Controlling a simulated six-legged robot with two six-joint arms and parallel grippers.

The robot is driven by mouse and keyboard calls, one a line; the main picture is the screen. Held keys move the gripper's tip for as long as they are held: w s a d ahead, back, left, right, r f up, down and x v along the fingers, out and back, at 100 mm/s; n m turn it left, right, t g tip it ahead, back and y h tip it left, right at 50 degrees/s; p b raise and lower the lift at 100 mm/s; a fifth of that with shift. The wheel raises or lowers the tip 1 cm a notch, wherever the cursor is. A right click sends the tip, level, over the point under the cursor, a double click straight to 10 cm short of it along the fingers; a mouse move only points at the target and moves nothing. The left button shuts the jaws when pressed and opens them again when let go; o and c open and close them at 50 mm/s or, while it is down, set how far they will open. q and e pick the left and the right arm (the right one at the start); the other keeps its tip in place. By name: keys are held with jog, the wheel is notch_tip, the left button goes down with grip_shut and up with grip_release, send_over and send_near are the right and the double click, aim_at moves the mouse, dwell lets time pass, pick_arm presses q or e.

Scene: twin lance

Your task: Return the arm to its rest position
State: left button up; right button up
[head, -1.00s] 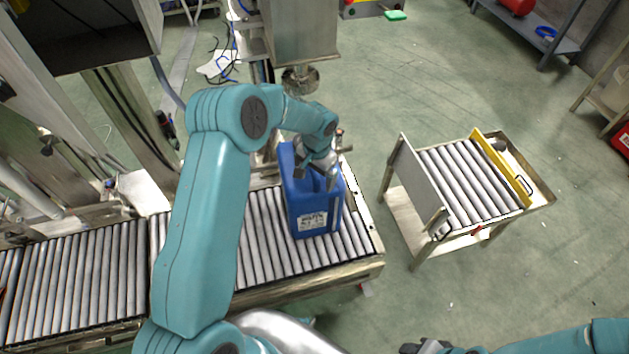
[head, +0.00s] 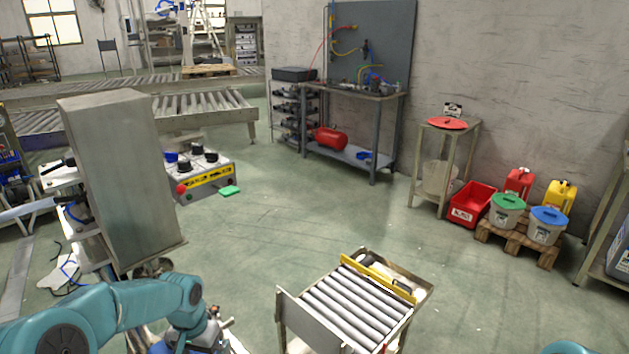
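My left arm comes in from the lower left, with its teal wrist bent down. My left gripper (head: 207,338) is at the bottom edge, over a blue canister (head: 165,347). Only slivers of the canister show; the rest is cut off by the frame. I cannot tell whether the fingers are around its handle or apart from it. A small teal piece of my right arm shows at the lower right edge; my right gripper is out of view.
A roller cart (head: 350,308) with a yellow stop bar (head: 378,278) stands at the bottom centre. A grey metal column (head: 125,180) rises beside my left arm. A control box (head: 200,172) stands behind it. Open floor lies beyond the cart, towards the workbench (head: 375,92).

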pick_arm(q)
jog(key=s+d+f+h, duration=0.2)
jog(key=s+d+f, duration=0.55)
jog(key=f, duration=0.25)
jog(key=s+d+f+n, duration=0.1)
jog(key=s+d+f, duration=0.2)
jog(key=s, duration=0.5)
jog(key=s+d+f+n+h, duration=0.1)
jog(key=s+d+f+n, duration=0.1)
jog(key=s+d, duration=0.3)
jog(key=s+f, duration=0.1)
jog(key=s, duration=0.2)
jog(key=shift+s+d+f+h, duration=0.2)
jog(key=shift+s+f+h, duration=0.1)
jog(key=shift+s+f, duration=0.05)
